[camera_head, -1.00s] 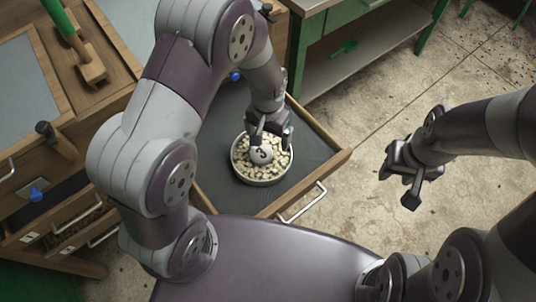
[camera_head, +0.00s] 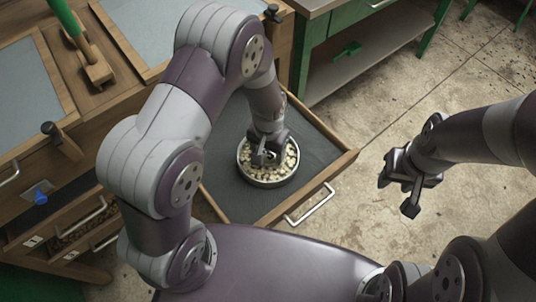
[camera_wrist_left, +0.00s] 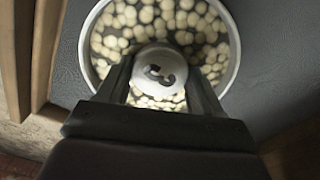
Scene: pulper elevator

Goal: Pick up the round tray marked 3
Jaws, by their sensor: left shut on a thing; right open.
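The round tray marked 3 (camera_head: 268,181) sits inside the open drawer (camera_head: 228,170), full of pale round pieces. In the left wrist view the tray (camera_wrist_left: 233,62) shows its light rim and a round white knob marked 3 (camera_wrist_left: 160,72) at its middle. My left gripper (camera_head: 267,157) is over the tray's middle, shut on the knob, with one finger on each side of it; the left wrist view shows the fingers (camera_wrist_left: 160,92) too. My right gripper (camera_head: 408,190) is open and empty over the floor at the right.
The drawer has wooden walls and a metal handle (camera_head: 310,203) at its front. A wooden cabinet (camera_head: 95,110) stands at the left, with other drawers below. A green bench (camera_head: 350,40) stands at the back. The floor (camera_head: 450,110) at right is clear.

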